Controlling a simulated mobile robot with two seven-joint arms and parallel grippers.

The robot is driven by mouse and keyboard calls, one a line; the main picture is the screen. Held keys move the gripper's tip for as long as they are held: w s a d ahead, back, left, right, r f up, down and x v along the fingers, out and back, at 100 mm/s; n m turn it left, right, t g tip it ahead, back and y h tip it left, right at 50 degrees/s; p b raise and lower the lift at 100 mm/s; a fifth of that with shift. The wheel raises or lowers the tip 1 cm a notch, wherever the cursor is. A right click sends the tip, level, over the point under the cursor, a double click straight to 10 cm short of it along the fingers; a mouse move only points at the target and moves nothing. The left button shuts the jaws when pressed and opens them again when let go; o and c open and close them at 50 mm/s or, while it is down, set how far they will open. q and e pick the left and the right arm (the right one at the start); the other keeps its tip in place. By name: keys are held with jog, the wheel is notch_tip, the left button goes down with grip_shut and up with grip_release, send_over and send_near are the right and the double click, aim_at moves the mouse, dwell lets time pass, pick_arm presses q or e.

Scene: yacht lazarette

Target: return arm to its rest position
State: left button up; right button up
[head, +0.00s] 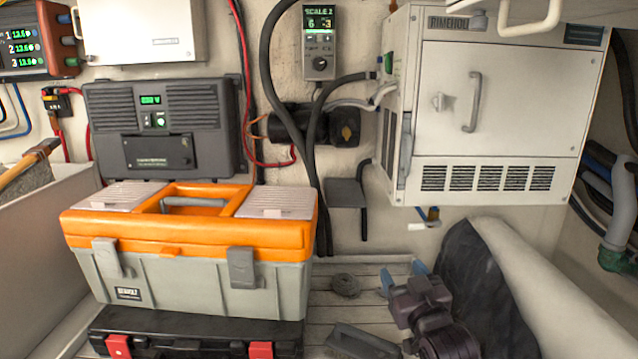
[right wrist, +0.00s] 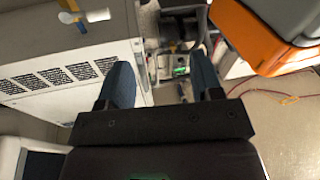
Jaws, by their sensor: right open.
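My right gripper (head: 404,276) is low in the head view, right of the toolbox and below the white cabinet. Its two blue fingertips are spread apart with nothing between them. In the right wrist view the open blue fingers of the right gripper (right wrist: 162,78) also have an empty gap, with the vented cabinet on their left and the orange toolbox at upper right. My left gripper is in neither view.
The orange and grey toolbox (head: 190,250) stands on a black case (head: 190,330) at left. The white cabinet (head: 490,110) hangs at right, with a small handle below it. A dark, rounded form (head: 480,270) is close beside the right arm. Slatted floor (head: 345,308) shows between toolbox and gripper.

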jog(key=s+d+f+m+g+h, duration=0.1)
jog(key=s+d+f, duration=0.5)
jog(key=s+f, duration=0.8)
jog(key=s+d+f+m+g+h, duration=0.2)
jog(key=s+d+f+g, duration=0.3)
jog(key=s+f, duration=0.9)
notch_tip(320, 180, down, 2)
jog(key=shift+s+d+f+g+h, duration=0.25)
jog(key=shift+s+d+g+h, duration=0.15)
jog(key=shift+g+h, duration=0.15)
